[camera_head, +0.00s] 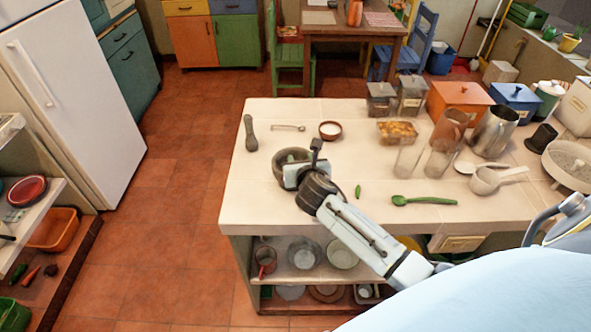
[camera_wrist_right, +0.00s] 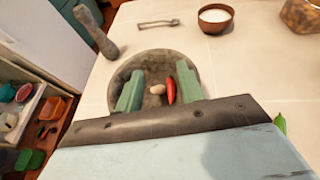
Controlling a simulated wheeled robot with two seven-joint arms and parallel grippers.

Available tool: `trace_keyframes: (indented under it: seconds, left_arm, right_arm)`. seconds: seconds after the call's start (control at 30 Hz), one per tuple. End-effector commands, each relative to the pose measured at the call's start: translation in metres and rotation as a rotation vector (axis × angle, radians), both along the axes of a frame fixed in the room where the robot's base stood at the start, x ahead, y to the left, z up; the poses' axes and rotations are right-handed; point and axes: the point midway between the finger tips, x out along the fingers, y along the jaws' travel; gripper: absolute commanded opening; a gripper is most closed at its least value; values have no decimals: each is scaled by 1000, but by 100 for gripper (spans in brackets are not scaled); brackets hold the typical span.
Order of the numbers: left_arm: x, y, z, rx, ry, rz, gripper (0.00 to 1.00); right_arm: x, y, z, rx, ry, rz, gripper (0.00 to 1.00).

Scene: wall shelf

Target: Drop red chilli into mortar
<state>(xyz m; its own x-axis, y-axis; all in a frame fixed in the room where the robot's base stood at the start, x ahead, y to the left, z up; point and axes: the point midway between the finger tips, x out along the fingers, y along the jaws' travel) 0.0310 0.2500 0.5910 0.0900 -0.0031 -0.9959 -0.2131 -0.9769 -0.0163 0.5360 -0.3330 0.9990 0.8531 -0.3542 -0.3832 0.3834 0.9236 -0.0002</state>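The grey stone mortar (camera_head: 281,157) stands on the left part of the white counter, partly hidden by my right gripper (camera_head: 294,176). In the right wrist view, the mortar (camera_wrist_right: 122,72) lies below the open fingers of the right gripper (camera_wrist_right: 160,78). The red chilli (camera_wrist_right: 170,91) shows between the fingers, close to the right one, against the mortar's inside. I cannot tell whether it rests on the bowl or is just above it. A pale, round piece (camera_wrist_right: 157,89) shows beside it in the mortar. My left gripper is not in view.
A grey pestle (camera_head: 250,134) stands left of the mortar. A small metal spoon (camera_head: 288,128) and a brown bowl (camera_head: 330,130) lie behind it. A green chilli (camera_head: 357,191) and green spoon (camera_head: 424,200) lie right. Glass jars (camera_head: 408,157) stand farther right.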

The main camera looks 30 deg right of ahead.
Motion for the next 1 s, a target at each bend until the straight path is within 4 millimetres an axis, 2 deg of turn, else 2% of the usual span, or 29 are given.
trace_keyframes:
  seconds: [0.17,0.33,0.8,1.0]
  left_arm:
    - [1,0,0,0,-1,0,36]
    - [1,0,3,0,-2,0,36]
    - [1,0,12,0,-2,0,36]
    - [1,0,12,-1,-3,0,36]
  right_arm:
    - [-1,0,0,0,0,0,38]
    - [-13,5,5,0,1,1,38]
    - [-90,38,40,0,1,2,38]
    - [-110,46,49,0,1,0,38]
